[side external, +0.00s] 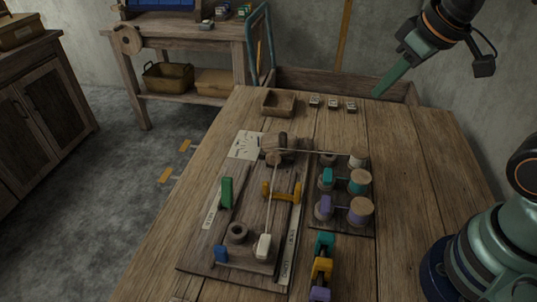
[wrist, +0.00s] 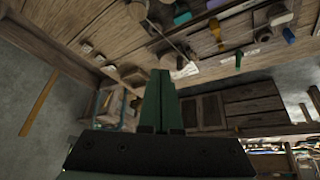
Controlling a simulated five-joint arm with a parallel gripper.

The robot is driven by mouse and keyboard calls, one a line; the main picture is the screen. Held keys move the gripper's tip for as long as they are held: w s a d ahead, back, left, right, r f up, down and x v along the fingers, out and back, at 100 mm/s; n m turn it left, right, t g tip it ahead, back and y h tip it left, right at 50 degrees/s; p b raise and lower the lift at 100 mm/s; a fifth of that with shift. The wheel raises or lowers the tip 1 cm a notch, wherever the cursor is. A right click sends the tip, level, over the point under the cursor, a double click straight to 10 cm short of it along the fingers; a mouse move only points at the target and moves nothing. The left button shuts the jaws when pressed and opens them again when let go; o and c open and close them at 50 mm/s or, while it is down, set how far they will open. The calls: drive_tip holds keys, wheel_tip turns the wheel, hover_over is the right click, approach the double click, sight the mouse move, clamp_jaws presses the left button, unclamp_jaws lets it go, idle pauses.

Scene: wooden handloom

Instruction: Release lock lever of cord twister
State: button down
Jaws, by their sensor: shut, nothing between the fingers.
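The cord twister is a wooden board (side external: 225,262) on the table, with a wooden roller mechanism (side external: 285,146) at its far end. On it stand a green upright lever (side external: 226,192), a yellow lever (side external: 282,194), a blue block (side external: 221,253) and a white-tipped piece (side external: 263,246). I cannot tell for sure which is the lock lever; the label strips are too small to read. My gripper (side external: 379,95) is shut and empty, high above the far right of the table, apart from the board. Its green fingers (wrist: 161,75) are together in the wrist view, where the green lever (wrist: 238,60) also shows.
A rack with several thread spools (side external: 358,184) stands right of the board. Teal, yellow and purple pieces (side external: 322,268) lie at the front. A small wooden tray (side external: 278,103) and small labelled blocks (side external: 332,103) are at the back. The table's right side is clear.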

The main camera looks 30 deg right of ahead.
drive_tip(key=w+a+r+n+g, duration=0.1)
drive_tip(key=w+a+n, duration=0.4)
drive_tip(key=a+n, duration=0.2)
drive_tip(key=n+g, duration=0.4)
drive_tip(key=n, duration=1.4)
hover_over(227, 203)
drive_tip(key=f, duration=1.9)
drive_tip(key=shift+s+a, duration=0.35)
drive_tip(key=shift+w+d+f, duration=0.2)
drive_tip(key=shift+w+d, duration=0.15)
